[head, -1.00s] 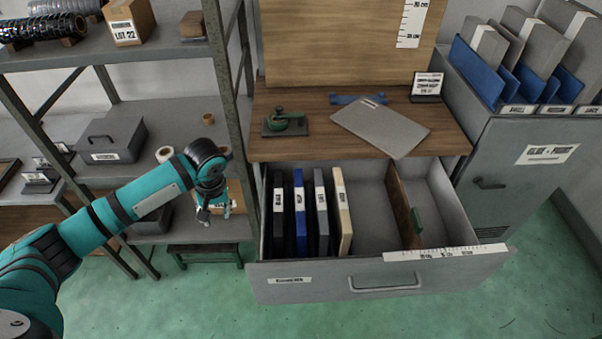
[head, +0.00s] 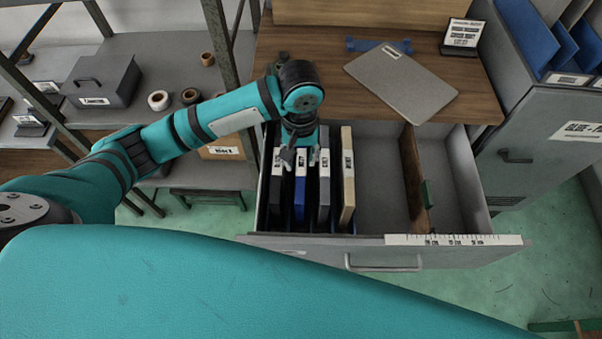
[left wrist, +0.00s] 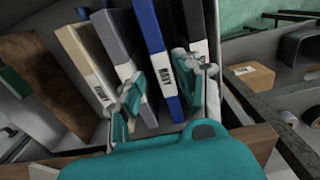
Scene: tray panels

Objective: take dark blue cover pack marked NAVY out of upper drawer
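The open upper drawer (head: 470,209) holds upright cover packs in a row. The dark blue pack (head: 300,203) stands between a black pack (head: 277,205) and a grey pack (head: 324,200); a cream pack (head: 348,190) is right of the grey one. In the left wrist view the blue pack (left wrist: 148,30) shows a white NAVY label. My left gripper (head: 301,160) is over the row. In the left wrist view its fingers (left wrist: 166,98) are apart, with the blue pack's label between them and nothing gripped. I cannot tell whether they reach below the pack's top. My right gripper is out of view.
A brown divider (head: 415,180) splits the drawer; the space between it and the cream pack is empty. A wooden worktop (head: 300,45) with a grey board (head: 400,82) lies behind the drawer. A shelf post (head: 218,50) stands close to my left arm.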

